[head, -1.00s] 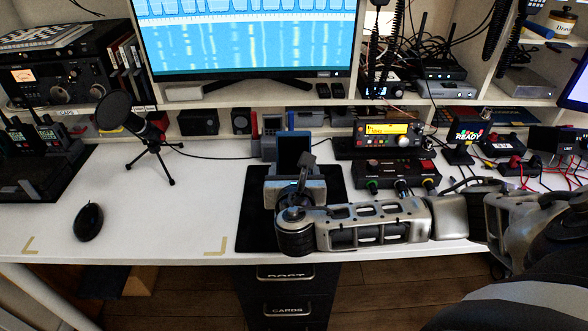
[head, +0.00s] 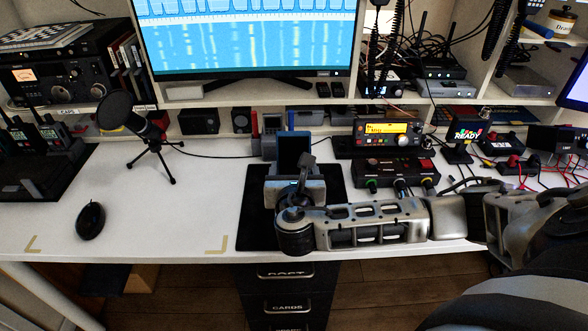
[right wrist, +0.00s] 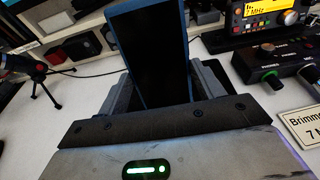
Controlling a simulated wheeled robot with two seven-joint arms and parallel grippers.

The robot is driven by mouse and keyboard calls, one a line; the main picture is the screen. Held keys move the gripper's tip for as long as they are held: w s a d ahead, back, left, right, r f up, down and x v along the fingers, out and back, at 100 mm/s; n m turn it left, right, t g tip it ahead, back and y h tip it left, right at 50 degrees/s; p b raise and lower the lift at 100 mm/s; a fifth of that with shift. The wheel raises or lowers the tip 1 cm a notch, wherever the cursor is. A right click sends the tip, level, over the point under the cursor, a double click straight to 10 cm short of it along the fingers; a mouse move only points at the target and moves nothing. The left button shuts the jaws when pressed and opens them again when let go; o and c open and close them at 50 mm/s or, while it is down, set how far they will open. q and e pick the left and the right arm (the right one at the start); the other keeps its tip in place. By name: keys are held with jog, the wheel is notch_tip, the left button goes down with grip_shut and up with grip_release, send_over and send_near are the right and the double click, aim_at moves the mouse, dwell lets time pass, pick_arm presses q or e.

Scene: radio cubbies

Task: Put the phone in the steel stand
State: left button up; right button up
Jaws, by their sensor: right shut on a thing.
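The phone (head: 293,144) has a blue edge and a dark face. It stands nearly upright between the fingers of my right gripper (head: 293,153), over the back part of the black mat. In the right wrist view the phone (right wrist: 153,55) rises between the two grey fingers of the gripper (right wrist: 165,88), which are shut on it. Its lower end is hidden behind the gripper body. I cannot make out the steel stand; the gripper and phone cover the area behind them. My left gripper is not in view.
The black mat (head: 255,225) lies under my right arm. A radio with a yellow display (head: 388,133) and a control box with knobs (head: 395,174) stand to the right. A microphone on a tripod (head: 150,135) and a mouse (head: 90,221) are left. White desk between them is clear.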

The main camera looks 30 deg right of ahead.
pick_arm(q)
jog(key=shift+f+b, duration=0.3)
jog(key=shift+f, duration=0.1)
pick_arm(e)
jog(key=shift+s+a+f, duration=0.15)
jog(key=shift+f, duration=0.65)
jog(key=shift+s+a+f, duration=0.1)
jog(key=shift+s+f, duration=0.05)
jog(key=shift+f, duration=0.6)
jog(key=o, duration=1.2)
jog(key=shift+r, duration=0.1)
jog(key=shift+c, duration=0.2)
jog(key=shift+s+a, duration=0.1)
jog(key=shift+s, duration=0.05)
jog(key=shift+v, duration=1.05)
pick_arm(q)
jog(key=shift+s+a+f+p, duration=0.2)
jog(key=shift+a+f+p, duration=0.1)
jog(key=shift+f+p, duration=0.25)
pick_arm(e)
jog(key=v, duration=1.3)
jog(key=shift+s+r, duration=0.15)
jog(key=shift+s, duration=0.05)
